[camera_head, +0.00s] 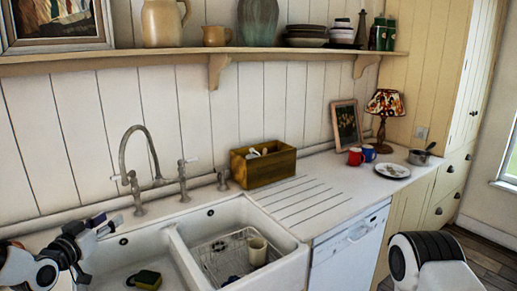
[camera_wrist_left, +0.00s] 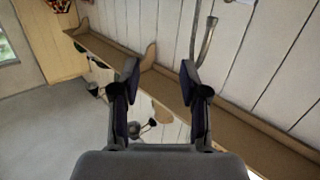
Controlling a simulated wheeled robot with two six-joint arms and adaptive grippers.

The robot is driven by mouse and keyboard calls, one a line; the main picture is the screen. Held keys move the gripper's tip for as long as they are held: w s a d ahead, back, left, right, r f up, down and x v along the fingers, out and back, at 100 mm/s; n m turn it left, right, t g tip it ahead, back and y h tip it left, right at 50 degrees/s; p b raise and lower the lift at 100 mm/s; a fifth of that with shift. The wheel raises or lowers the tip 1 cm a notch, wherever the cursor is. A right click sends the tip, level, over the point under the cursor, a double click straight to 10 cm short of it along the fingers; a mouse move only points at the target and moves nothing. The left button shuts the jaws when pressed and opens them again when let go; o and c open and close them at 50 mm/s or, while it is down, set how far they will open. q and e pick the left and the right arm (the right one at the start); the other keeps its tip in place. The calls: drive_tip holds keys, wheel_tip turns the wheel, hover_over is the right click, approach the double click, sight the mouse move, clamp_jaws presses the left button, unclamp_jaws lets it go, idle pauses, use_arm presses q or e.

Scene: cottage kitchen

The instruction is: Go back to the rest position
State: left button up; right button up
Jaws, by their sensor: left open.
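My left gripper (camera_head: 103,224) is at the lower left of the head view, over the left part of the white sink (camera_head: 291,262). In the left wrist view my left gripper (camera_wrist_left: 159,78) has its two dark fingers spread apart with nothing between them. A white and black part of my right arm (camera_head: 430,262) shows at the lower right of the head view. My right gripper is not in view.
A curved tap (camera_head: 145,150) stands behind the sink, near my left gripper. A wooden box (camera_head: 262,165), mugs, a plate and a lamp (camera_head: 385,108) stand on the counter.

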use_arm(q)
drive_tip(key=s+d+f+n+g, duration=0.1)
drive_tip(key=s+d+f+g, duration=0.3)
drive_tip(key=f, duration=0.5)
drive_tip(key=s+d+f+g+y, duration=0.1)
drive_tip(key=s+d+f+g, duration=0.15)
drive_tip(key=s+f, duration=0.6)
drive_tip(key=s+d+f+n+g, duration=0.1)
drive_tip(key=s+d+f+g, duration=0.25)
drive_tip(key=f, duration=0.75)
drive_tip(key=s+d+f+g+y+b, duration=0.1)
drive_tip(key=s+f+g, duration=0.2)
drive_tip(key=s, duration=0.9)
drive_tip(key=s+d+f+g+y+b, duration=0.1)
drive_tip(key=s+d+f+g, duration=0.1)
drive_tip(key=s+f, duration=0.7)
drive_tip(key=s+g, duration=0.1)
drive_tip(key=s, duration=0.2)
drive_tip(key=shift+g+b, duration=0.3)
drive_tip(key=shift+b, duration=0.1)
use_arm(e)
drive_tip(key=f, duration=0.3)
drive_tip(key=shift+w+a, duration=0.1)
drive_tip(key=shift+w, duration=0.2)
use_arm(q)
drive_tip(key=shift+s, duration=0.2)
use_arm(e)
drive_tip(key=shift+s, duration=0.15)
use_arm(q)
drive_tip(key=shift+w, duration=0.1)
